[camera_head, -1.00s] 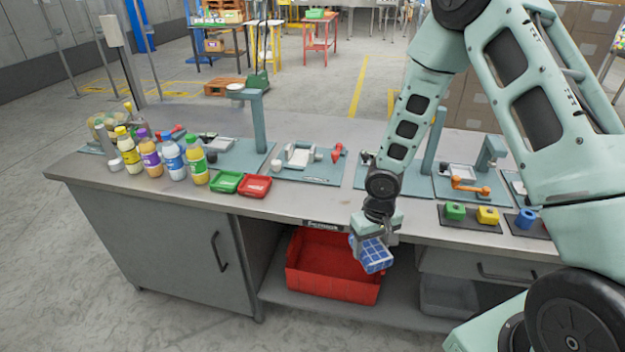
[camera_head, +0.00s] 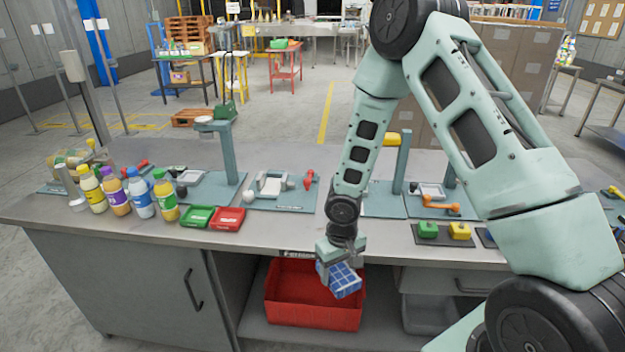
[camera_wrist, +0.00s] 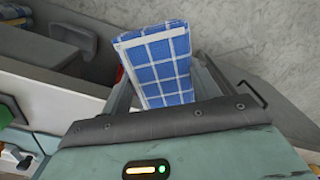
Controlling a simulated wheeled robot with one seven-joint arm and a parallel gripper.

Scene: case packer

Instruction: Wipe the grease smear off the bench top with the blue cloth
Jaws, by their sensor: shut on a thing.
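The blue cloth (camera_head: 343,280) has a white grid pattern. My gripper (camera_head: 338,262) is shut on it and holds it in front of the bench's front edge, over the red bin in the head view. In the wrist view the cloth (camera_wrist: 160,65) stands out from between the fingers of my gripper (camera_wrist: 158,98). The bench top (camera_head: 270,233) is grey and runs across the head view. I cannot make out a grease smear on it; my arm hides part of the top.
Several bottles (camera_head: 140,195) stand at the left of the bench. A green tray (camera_head: 195,216) and a red tray (camera_head: 228,219) lie beside them. Fixtures on teal plates line the back. A red bin (camera_head: 312,315) sits on the shelf below. The front strip beside the trays is clear.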

